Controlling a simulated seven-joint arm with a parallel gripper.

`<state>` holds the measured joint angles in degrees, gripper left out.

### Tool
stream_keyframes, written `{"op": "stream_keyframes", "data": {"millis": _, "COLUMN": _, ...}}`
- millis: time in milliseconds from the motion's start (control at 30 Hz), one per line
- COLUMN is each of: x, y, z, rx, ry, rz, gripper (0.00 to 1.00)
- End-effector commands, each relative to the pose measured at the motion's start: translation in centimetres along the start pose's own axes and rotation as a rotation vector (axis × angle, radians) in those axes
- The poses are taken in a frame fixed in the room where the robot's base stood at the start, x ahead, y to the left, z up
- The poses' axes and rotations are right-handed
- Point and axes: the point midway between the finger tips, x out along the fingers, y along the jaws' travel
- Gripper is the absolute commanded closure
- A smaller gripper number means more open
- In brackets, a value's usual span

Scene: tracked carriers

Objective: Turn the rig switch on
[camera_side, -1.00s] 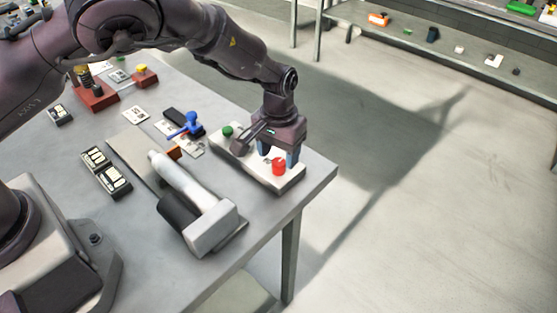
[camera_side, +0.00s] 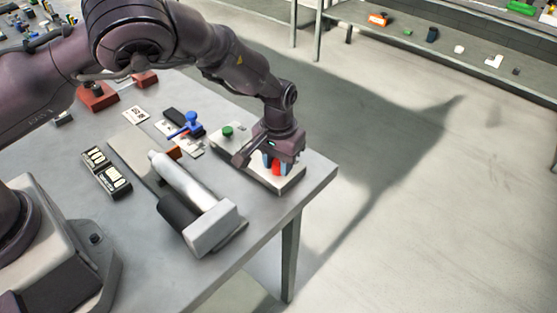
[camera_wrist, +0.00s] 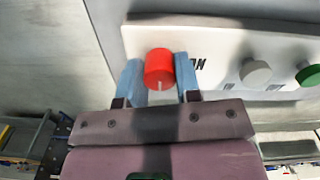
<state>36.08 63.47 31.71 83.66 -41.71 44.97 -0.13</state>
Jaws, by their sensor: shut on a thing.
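The switch box is a pale panel (camera_side: 222,144) at the right corner of the table. It carries a red knob (camera_side: 277,168), which also shows in the wrist view (camera_wrist: 159,68) with a pale mark on its lower side. The letters "ON" stand on the panel just right of the knob in the wrist view. My gripper (camera_side: 272,164) is down at the panel, its blue fingers on either side of the red knob. In the wrist view my gripper (camera_wrist: 160,75) is shut on the knob. Part of the panel is hidden behind the gripper in the side view.
The panel also has a grey knob (camera_wrist: 255,72) and a green button (camera_wrist: 308,75). A grey cylinder with a block end (camera_side: 211,226) lies left of the panel.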

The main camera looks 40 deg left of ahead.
Motion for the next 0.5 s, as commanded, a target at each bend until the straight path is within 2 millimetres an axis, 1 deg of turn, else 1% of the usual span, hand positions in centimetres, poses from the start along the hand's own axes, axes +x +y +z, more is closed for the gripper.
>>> {"op": "stream_keyframes", "data": {"millis": 267, "x": -0.05, "y": -0.04, "z": 0.00, "rx": -0.099, "ry": -0.001, "rz": 0.000, "gripper": 0.92}}
{"op": "stream_keyframes", "data": {"millis": 500, "x": -0.08, "y": 0.02, "z": 0.02, "rx": -0.291, "ry": -0.002, "rz": 0.001, "gripper": 0.92}}
